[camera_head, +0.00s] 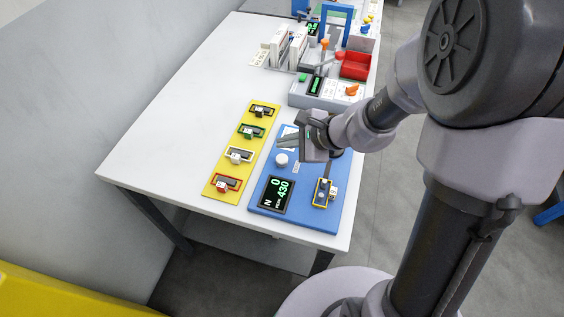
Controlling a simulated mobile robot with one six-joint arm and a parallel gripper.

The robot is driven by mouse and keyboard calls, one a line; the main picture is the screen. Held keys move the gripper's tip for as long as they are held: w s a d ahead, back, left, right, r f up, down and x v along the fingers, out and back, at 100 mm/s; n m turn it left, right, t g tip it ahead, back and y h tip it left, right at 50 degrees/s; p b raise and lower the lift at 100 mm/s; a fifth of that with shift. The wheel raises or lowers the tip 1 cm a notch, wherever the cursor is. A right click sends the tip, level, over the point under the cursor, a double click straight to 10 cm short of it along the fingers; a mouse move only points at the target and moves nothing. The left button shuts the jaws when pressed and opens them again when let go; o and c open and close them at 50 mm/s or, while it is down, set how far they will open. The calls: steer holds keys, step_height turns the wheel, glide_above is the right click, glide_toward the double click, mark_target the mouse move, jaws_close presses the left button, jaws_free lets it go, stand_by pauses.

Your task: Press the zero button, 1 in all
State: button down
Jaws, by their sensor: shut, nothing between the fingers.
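A blue panel (258,205) lies on the white table near its front right corner. It bears a dark display (275,194) with green digits reading 0 and 430, a white round knob-like piece (281,160) and a small yellow-framed block (325,192). No label that I can read marks the zero button, so I cannot tell which piece it is. My gripper (281,142) is shut and empty, over the far part of the panel and just beyond the white round piece. It hides part of the panel there. I cannot tell its height above the panel.
A yellow strip (243,142) with several small coloured-framed blocks lies left of the panel. Behind are a grey device (305,100), a red tray (355,65) and upright white stacks (289,47). The left of the white table (185,110) is clear.

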mark_target(285, 160)
steer(key=shift+f+b, duration=1.25)
steer(key=shift+f, duration=0.3)
stand_by(0.7)
steer(key=shift+f+b, duration=0.45)
steer(key=shift+b, duration=0.2)
steer(key=shift+f+b, duration=0.45)
steer(key=shift+b, duration=0.1)
stand_by(0.4)
stand_by(0.3)
steer(key=shift+r+p, duration=0.65)
steer(key=shift+r, duration=0.25)
step_height(285, 160, up, 5)
steer(key=p, duration=0.4)
steer(key=shift+r, duration=0.1)
